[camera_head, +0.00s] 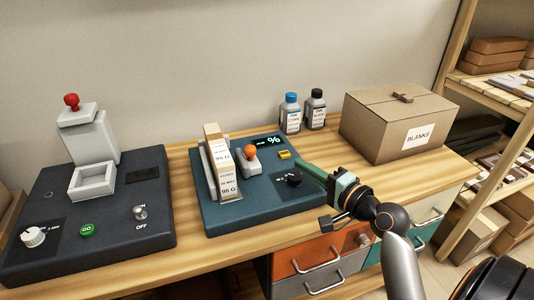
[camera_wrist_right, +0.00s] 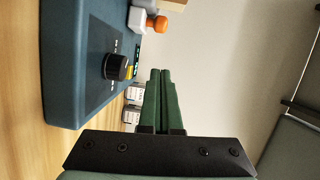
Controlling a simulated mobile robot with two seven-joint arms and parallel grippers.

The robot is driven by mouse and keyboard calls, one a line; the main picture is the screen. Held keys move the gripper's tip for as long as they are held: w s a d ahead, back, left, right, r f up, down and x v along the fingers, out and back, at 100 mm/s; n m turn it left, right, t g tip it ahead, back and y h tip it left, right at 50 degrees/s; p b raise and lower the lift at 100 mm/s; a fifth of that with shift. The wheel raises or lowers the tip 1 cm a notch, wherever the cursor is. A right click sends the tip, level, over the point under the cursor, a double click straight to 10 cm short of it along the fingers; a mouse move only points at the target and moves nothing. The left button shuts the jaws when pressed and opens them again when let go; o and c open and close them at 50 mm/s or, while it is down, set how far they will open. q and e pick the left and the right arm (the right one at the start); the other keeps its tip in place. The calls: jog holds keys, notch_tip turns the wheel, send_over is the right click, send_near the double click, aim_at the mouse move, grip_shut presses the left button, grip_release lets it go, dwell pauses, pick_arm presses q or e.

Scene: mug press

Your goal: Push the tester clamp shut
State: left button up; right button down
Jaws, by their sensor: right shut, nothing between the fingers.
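The tester (camera_head: 265,190) is a blue-teal box on the bench with a lit green display, a yellow button and a black dial (camera_head: 288,178). A white clamp piece with an orange ball knob (camera_head: 250,152) sits on its top; it also shows near the top of the right wrist view (camera_wrist_right: 157,23). Left of the knob, a tall pack marked 95 G (camera_head: 221,165) stands against a white plate. My right gripper (camera_head: 305,166) is shut and empty, right of the knob, near the dial; its green fingers (camera_wrist_right: 161,72) lie together. My left gripper is out of view.
A dark machine (camera_head: 140,180) with a red knob stands at the left. Blue-capped (camera_head: 290,114) and black-capped (camera_head: 315,110) bottles stand behind the tester. A cardboard box marked BLANKS (camera_head: 385,125) is at right. Bare bench (camera_head: 230,250) lies in front.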

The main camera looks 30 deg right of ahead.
aim_at(248, 153)
jog(key=w, duration=0.6)
jog(key=shift+w+a+f, duration=0.2)
jog(key=shift+w+a, duration=0.1)
jog(key=shift+w, duration=0.1)
jog(key=w+a, duration=0.2)
jog(key=shift+w+a+f, duration=0.15)
jog(key=shift+w+f, duration=0.05)
jog(key=shift+w, duration=0.1)
jog(key=shift+w+a+f, duration=0.1)
jog(key=shift+w+a, duration=0.25)
jog(key=shift+a, duration=0.05)
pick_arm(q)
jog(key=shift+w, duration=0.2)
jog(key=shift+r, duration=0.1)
pick_arm(e)
jog(key=shift+w+a+p, duration=0.15)
jog(key=shift+a+p, duration=0.3)
jog(key=shift+a, duration=0.2)
jog(key=shift+w+a+p, duration=0.2)
jog(key=shift+a+p, duration=0.15)
jog(key=shift+a, duration=0.65)
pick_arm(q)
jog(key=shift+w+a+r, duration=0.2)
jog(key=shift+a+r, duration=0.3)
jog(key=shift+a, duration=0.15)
